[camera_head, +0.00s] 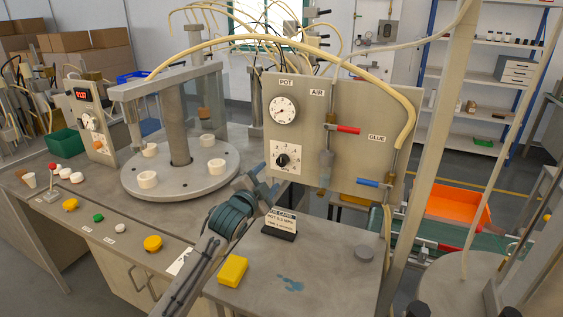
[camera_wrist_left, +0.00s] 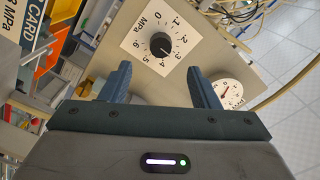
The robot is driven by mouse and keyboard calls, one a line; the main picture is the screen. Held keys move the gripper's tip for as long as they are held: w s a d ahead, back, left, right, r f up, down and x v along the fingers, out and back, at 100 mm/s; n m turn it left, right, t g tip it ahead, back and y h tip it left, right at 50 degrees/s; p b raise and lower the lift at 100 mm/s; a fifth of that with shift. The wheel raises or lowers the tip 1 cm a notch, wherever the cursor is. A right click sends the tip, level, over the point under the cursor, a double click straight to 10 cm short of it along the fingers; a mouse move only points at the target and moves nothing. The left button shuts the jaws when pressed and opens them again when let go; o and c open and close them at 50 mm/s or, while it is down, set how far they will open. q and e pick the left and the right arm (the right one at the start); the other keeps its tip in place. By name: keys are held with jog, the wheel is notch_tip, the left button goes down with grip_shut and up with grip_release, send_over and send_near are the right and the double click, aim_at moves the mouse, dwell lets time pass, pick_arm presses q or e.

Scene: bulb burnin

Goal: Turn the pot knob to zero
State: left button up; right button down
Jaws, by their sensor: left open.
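The pot knob (camera_head: 282,160) is a small black dial knob on a white scale plate (camera_head: 290,153), below the POT label on the grey upright panel (camera_head: 345,110). My right gripper is not in view.
A round pressure gauge (camera_head: 283,110) sits above the knob. Red (camera_head: 348,129) and blue (camera_head: 369,183) valve handles are to its right. A black card stand (camera_head: 280,224) and yellow block (camera_head: 233,270) are on the bench below. A turntable (camera_head: 205,180) stands left.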

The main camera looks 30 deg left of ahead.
aim_at(281, 162)
pick_arm(q)
jog(key=w, duration=0.3)
jog(key=w+p, duration=0.1)
jog(key=w, duration=0.3)
jog(key=shift+w+a+r+p, duration=0.15)
jog(key=shift+a+p, duration=0.05)
jog(key=shift+p, duration=0.1)
jog(key=shift+w, duration=0.55)
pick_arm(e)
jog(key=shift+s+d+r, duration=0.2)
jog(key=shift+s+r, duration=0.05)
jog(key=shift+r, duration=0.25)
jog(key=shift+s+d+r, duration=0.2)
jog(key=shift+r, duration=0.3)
pick_arm(q)
jog(key=shift+c, duration=0.5)
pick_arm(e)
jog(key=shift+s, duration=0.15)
pick_arm(q)
jog(key=c, duration=0.9)
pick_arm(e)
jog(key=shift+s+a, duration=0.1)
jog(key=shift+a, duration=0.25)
